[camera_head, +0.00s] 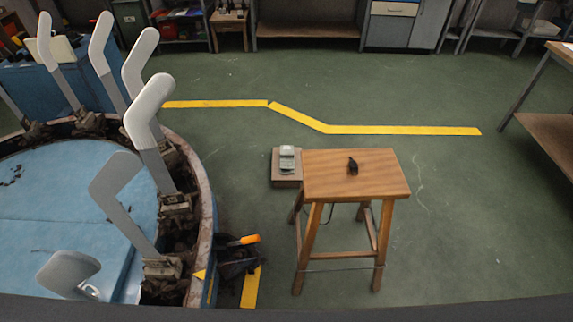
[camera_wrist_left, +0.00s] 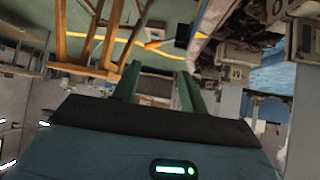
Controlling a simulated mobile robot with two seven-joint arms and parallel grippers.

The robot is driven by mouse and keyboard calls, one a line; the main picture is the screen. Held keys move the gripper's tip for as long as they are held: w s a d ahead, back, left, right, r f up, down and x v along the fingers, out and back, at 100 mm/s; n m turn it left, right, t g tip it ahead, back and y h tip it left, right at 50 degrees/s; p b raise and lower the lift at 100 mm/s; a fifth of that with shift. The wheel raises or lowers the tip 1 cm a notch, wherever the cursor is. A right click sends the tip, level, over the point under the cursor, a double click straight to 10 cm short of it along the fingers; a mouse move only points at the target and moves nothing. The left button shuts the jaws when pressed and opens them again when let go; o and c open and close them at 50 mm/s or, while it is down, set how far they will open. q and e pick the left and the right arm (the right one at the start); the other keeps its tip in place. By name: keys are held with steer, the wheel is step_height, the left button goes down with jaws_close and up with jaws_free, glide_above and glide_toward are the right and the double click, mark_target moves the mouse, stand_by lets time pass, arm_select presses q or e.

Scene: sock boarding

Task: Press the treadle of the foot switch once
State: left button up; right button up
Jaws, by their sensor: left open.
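A small grey device (camera_head: 287,158), which looks like the foot switch, sits on a brown block (camera_head: 286,182) on the floor, just left of the wooden stool. Its treadle is too small to make out clearly. My left gripper (camera_wrist_left: 158,75) shows only in the left wrist view, with its two green fingers apart and nothing visible between them. No gripper shows in the head view, and my right gripper is in neither view.
The wooden stool (camera_head: 330,178) bears a small black object (camera_head: 352,166). A round machine with several grey sock boards (camera_head: 150,110) stands at left. An orange-handled tool (camera_head: 243,240) lies between them. Green floor is open behind and to the right, crossed by a yellow line (camera_head: 400,130).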

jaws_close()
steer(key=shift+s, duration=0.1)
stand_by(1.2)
